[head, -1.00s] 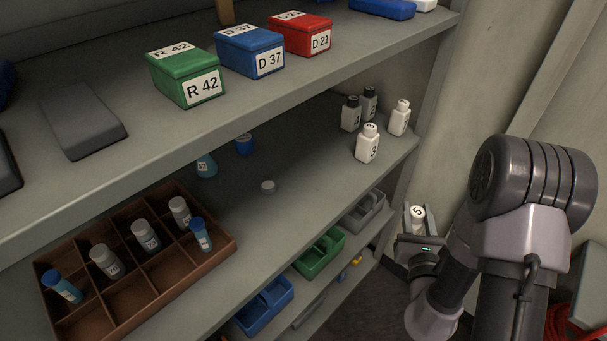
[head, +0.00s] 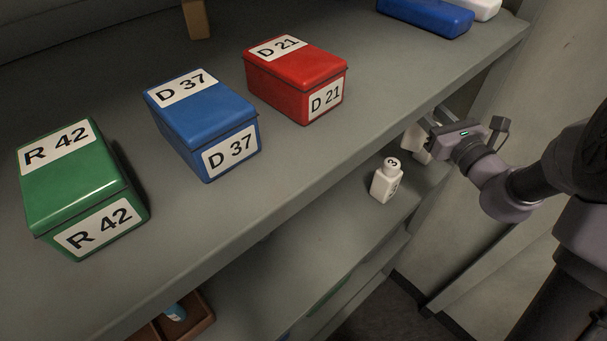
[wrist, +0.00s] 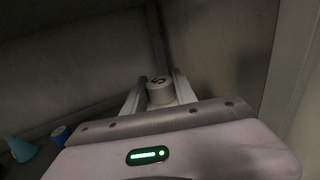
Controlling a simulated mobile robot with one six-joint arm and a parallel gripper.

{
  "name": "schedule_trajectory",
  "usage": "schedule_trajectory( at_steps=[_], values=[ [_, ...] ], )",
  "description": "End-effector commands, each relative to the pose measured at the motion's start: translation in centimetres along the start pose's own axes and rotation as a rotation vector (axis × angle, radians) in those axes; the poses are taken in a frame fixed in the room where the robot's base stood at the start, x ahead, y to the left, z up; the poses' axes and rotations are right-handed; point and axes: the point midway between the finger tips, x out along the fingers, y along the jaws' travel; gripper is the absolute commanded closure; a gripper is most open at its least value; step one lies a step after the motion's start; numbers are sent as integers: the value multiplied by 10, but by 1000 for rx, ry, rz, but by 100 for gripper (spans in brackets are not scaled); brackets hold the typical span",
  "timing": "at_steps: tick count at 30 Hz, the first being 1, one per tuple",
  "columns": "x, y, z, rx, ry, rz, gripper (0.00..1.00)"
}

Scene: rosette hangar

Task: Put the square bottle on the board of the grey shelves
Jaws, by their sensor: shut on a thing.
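My gripper (wrist: 158,95) is shut on a square bottle (wrist: 160,91); its pale cap with a 5 shows between the fingers in the wrist view. In the head view my gripper (head: 436,126) is at the right end of the grey shelves, just below the upper board's (head: 300,170) edge. A white shape beside it is partly hidden, and I cannot tell whether it is the held bottle or another. A white square bottle marked 3 (head: 385,181) stands on the lower board (head: 310,245), left of my gripper.
Green R 42 (head: 75,190), blue D 37 (head: 205,120) and red D 21 (head: 297,80) boxes stand on the upper board. A brown divided tray (head: 200,325) shows at the bottom. The upper board overhangs and hides much of the lower one. A blue cap (wrist: 60,134) shows in the wrist view.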

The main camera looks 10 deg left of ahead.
Motion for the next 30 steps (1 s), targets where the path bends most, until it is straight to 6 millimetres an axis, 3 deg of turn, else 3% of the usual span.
schedule_trajectory(
  at_steps=[6, 16, 26, 27, 30],
  values=[
    [0, 0, -49, 3, 2, -1, 100],
    [0, 0, -103, 3, 1, -1, 100],
    [0, 0, -104, 0, -1, -1, 100],
    [0, 0, -105, 0, 0, -1, 65],
    [0, 0, -104, 0, 0, -1, 45]
  ],
)
